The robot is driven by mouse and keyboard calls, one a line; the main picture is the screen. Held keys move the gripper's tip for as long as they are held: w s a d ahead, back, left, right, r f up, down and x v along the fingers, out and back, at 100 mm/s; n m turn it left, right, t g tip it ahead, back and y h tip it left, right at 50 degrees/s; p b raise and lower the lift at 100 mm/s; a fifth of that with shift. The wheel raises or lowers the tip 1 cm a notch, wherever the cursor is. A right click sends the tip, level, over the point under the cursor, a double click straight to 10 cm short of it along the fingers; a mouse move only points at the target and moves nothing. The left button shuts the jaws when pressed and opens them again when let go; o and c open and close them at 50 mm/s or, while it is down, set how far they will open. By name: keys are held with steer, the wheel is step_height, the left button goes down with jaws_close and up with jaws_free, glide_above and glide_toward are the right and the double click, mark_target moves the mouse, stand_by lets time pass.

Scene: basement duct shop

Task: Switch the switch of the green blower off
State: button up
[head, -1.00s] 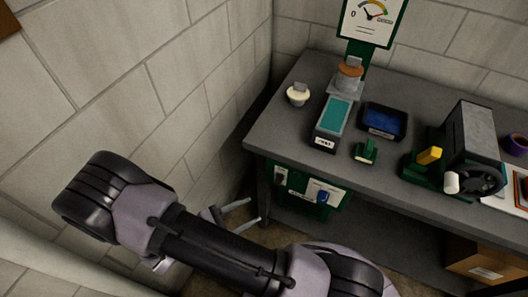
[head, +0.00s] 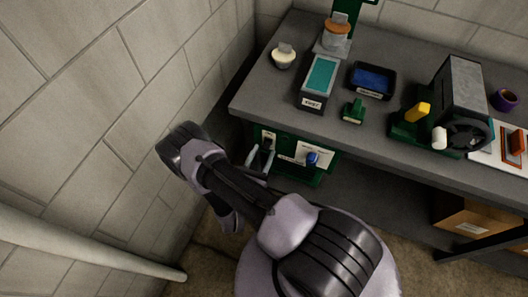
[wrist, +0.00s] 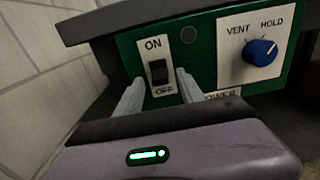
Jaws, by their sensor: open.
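The green blower panel (head: 322,170) hangs under the bench's left front edge; it also fills much of the wrist view (wrist: 205,62). Its black rocker switch (wrist: 158,72) sits on a white plate marked ON above and OFF below. I cannot tell which way the rocker is tipped. A round lamp (wrist: 188,35) right of the plate looks dark. My gripper (head: 257,162) is open in front of the panel's left part. In the wrist view my gripper (wrist: 159,82) has one finger either side of the switch, the lower plate edge between them. Contact is not clear.
A blue knob (wrist: 260,52) marked VENT and HOLD sits right of the switch. The dark bench top (head: 240,100) overhangs the panel. A block wall (head: 100,100) stands close on the left. A cardboard box (head: 470,222) sits under the bench at right.

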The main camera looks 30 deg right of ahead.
steer(key=shift+x, duration=0.8)
jaws_close()
steer(key=t+h+b, duration=0.1)
steer(key=b, duration=0.2)
steer(key=shift+f, duration=0.3)
jaws_free()
